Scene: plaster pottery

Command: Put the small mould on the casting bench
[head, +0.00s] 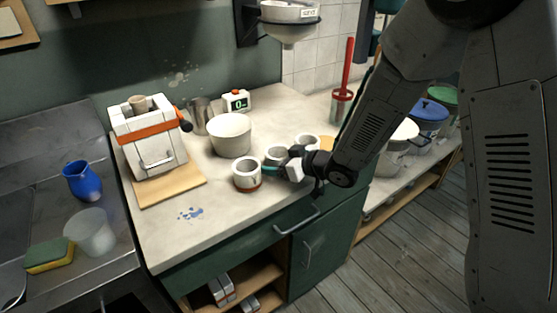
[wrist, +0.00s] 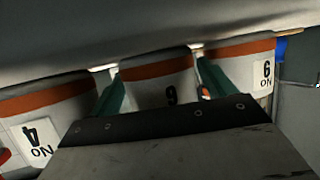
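Three small white round pots with orange bands stand in a row on the bench top: the near one (head: 246,176), the middle one (head: 275,153) and the far one (head: 306,142). I cannot tell whether one is the small mould. My gripper (head: 271,168) is low at this row. In the wrist view, its teal fingers (wrist: 160,88) lie either side of the middle pot (wrist: 158,78); I cannot tell whether they press on it. The outer pots (wrist: 45,108) and (wrist: 243,62) sit just outside the fingers. A strapped white block mould (head: 150,143) stands on a wooden board (head: 185,190).
A white tub (head: 230,137) and a timer (head: 236,100) stand behind the pots. A sink with a blue jug (head: 83,181) is at the left. Strapped white blocks (head: 222,290) lie on the shelf below. The bench front has free room beside blue splashes (head: 190,214).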

